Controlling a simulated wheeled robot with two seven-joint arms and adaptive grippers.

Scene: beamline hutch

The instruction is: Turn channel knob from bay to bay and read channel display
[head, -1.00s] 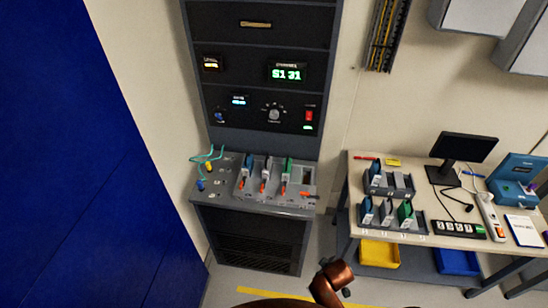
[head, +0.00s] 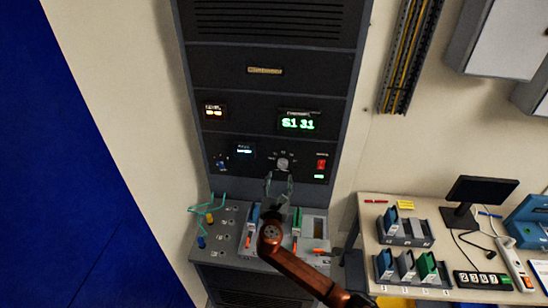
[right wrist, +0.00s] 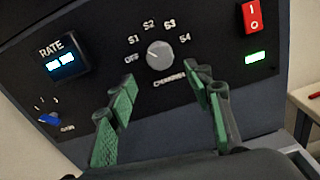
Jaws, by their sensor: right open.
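The channel knob (head: 282,163) is a small grey round knob on the black rack panel. In the right wrist view the knob (right wrist: 160,55) sits among the marks OFF, S1, S2, S3 and S4; I cannot tell exactly where its pointer stands. The channel display (head: 298,124) is lit green and reads S1 31. My right gripper (head: 279,178) is open and empty just below the knob. In the right wrist view its green-padded fingers (right wrist: 162,85) are spread, one on each side below the knob, apart from it. My left gripper is not in view.
The red switch (right wrist: 252,15) is right of the knob and the RATE display (right wrist: 62,62) left. Below, the rack's ledge holds upright modules, a blue one (head: 253,215) and a green one (head: 296,222). A side table (head: 375,207) with a monitor (head: 482,189) stands right.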

